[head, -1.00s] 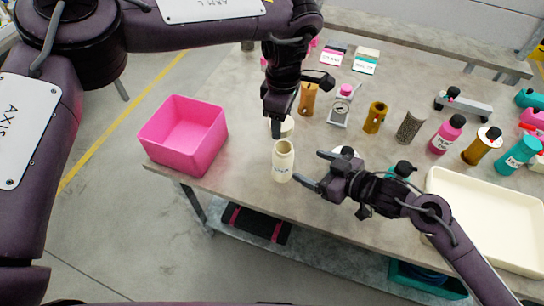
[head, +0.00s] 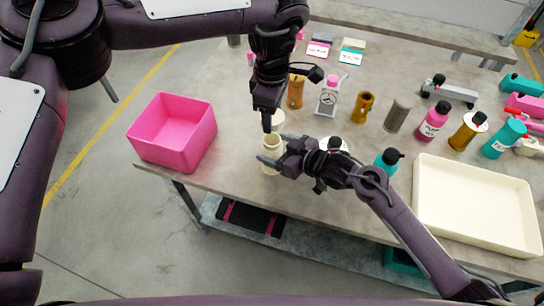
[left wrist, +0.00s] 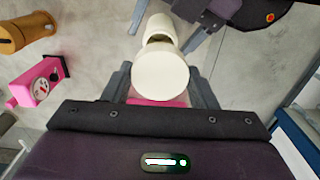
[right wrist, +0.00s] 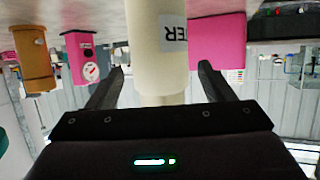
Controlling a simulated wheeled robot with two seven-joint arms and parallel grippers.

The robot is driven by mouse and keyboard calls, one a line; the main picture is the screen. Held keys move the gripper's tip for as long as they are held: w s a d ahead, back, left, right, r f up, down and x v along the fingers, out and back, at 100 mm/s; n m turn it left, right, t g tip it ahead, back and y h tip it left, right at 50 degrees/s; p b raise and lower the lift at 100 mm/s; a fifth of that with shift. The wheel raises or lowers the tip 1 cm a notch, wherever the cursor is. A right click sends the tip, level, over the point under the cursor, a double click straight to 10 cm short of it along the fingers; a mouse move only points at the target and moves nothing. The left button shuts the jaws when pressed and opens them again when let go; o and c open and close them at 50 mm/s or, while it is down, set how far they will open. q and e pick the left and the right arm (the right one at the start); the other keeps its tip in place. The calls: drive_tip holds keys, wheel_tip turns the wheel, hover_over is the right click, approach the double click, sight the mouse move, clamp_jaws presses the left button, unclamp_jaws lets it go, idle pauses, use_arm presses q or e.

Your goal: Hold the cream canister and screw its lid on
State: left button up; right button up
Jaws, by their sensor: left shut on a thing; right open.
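The cream canister (head: 271,165) stands upright and open-topped near the table's front edge. Its labelled side shows in the right wrist view (right wrist: 157,50). My left gripper (head: 268,120) is shut on the cream lid (head: 277,119), held above and just behind the canister in the head view. The lid (left wrist: 160,75) fills the space between the left fingers (left wrist: 165,88) in the left wrist view, with the canister (left wrist: 160,25) partly hidden beyond it. My right gripper (right wrist: 161,72) is open, its fingers on either side of the canister with gaps visible; in the head view it partly covers the canister.
A pink bin (head: 172,133) stands at the table's left corner. A cream tray (head: 478,240) lies at the right. Behind are an orange-brown canister (head: 296,92), a scale-like device (head: 328,97) and several bottles. A teal bottle (head: 386,164) stands close to my right arm.

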drive_tip(key=shift+x, duration=0.85)
drive_tip(key=c, duration=1.5)
use_arm(q)
hover_over(272, 135)
drive_tip(key=s, duration=0.2)
drive_tip(key=shift+f, duration=2.5)
use_arm(e)
drive_tip(key=shift+o, duration=0.2)
use_arm(q)
drive_tip(key=shift+f, duration=0.1)
drive_tip(key=shift+f, duration=0.8)
drive_tip(key=shift+f, duration=0.55)
